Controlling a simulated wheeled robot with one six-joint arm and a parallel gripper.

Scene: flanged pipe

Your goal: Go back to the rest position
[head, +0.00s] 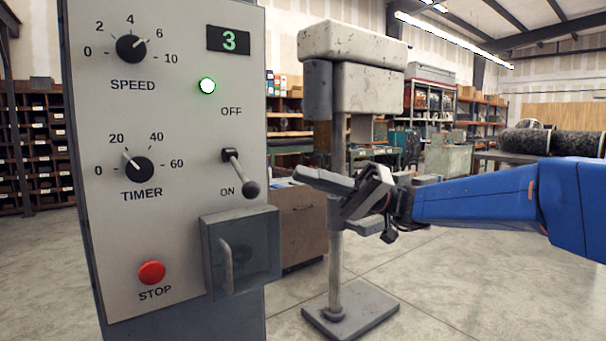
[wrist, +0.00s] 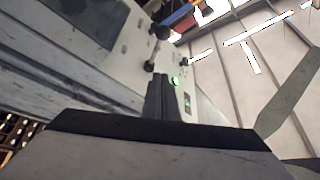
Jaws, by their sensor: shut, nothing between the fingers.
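My gripper (head: 300,173) is shut and empty. In the head view its fingertips point left toward the grey control panel (head: 190,60), a little to the right of the switch lever (head: 240,172), and appear apart from it. The lever tilts down toward ON. In the wrist view the closed fingers of my gripper (wrist: 160,85) stand in the middle, with the panel tilted behind them. A green lamp (head: 207,86) is lit and also shows beside the fingers in the wrist view (wrist: 175,81).
A grey box with a handle (head: 241,255) juts out below the lever. A post-mounted machine (head: 355,80) stands behind my gripper.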

